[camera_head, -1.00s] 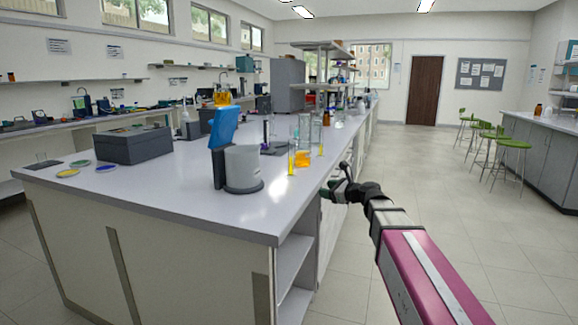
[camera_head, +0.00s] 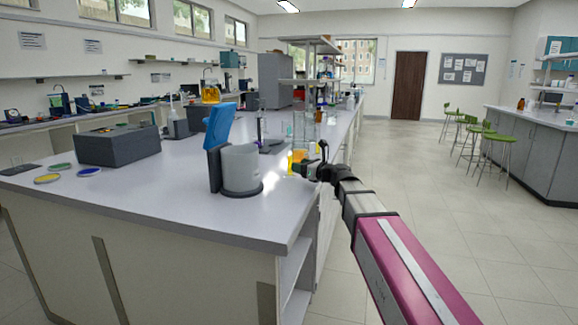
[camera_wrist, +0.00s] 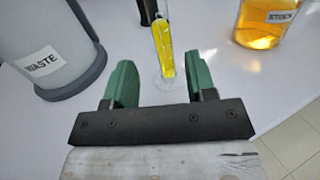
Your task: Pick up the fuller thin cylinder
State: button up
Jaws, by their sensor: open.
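A thin cylinder (camera_wrist: 164,50) with yellow liquid stands upright in the wrist view, just beyond and between the green fingertips of my gripper (camera_wrist: 160,68). In the head view my gripper (camera_head: 306,168) is at the bench's right edge, partly covering the glassware. Yellow in a thin cylinder (camera_head: 290,158) shows left of the amber container there. A second thin cylinder (camera_head: 318,147) with yellow liquid stands farther back, partly hidden.
An amber container labelled STOCK (camera_wrist: 265,22) stands right of the cylinder. A grey WASTE container (camera_wrist: 42,48) stands to the left. The bench front is clear.

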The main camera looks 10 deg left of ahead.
aim_at(290, 158)
jog(key=x, duration=0.7)
jog(key=shift+w+a+f, duration=0.1)
jog(key=shift+w+a, duration=0.1)
jog(key=shift+w, duration=0.25)
grip_shut()
